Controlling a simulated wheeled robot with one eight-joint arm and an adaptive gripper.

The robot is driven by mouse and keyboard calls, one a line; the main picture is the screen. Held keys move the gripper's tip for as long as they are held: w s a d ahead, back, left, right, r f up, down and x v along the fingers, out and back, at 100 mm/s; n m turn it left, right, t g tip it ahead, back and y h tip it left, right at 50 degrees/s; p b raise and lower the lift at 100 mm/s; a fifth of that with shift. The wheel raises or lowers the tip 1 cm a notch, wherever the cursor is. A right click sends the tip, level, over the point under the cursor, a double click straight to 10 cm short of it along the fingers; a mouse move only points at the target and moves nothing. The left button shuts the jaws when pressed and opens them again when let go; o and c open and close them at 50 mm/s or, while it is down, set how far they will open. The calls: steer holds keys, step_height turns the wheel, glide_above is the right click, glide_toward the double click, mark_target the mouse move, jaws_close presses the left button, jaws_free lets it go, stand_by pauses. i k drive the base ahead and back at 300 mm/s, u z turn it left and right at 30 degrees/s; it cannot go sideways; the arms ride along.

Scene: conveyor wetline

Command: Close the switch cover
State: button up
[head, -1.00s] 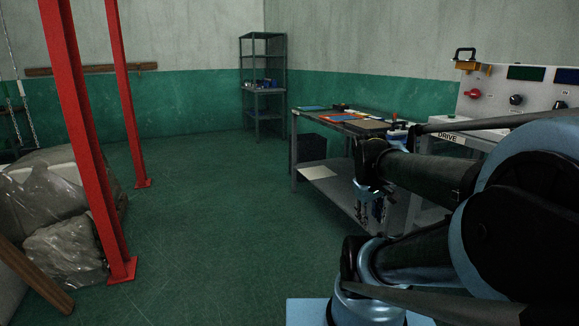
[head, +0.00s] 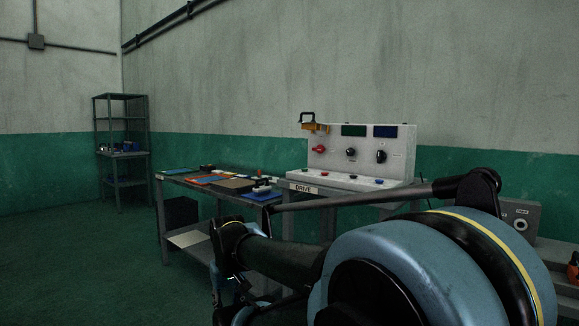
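The control panel (head: 352,162) is a light grey sloped console at the right end of the workbench, beyond my arm.
The workbench (head: 224,191) holds coloured sheets and small items beside the panel, with a DRIVE label (head: 306,189) on the panel side. A grey box (head: 520,217) stands at the right. A shelf rack (head: 122,152) is in the far corner. The floor at left is clear.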

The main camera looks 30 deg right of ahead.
mark_target(312, 127)
steer(key=k, duration=0.5)
steer(key=z, duration=0.9)
steer(key=i, duration=0.45)
steer(key=z, duration=0.35)
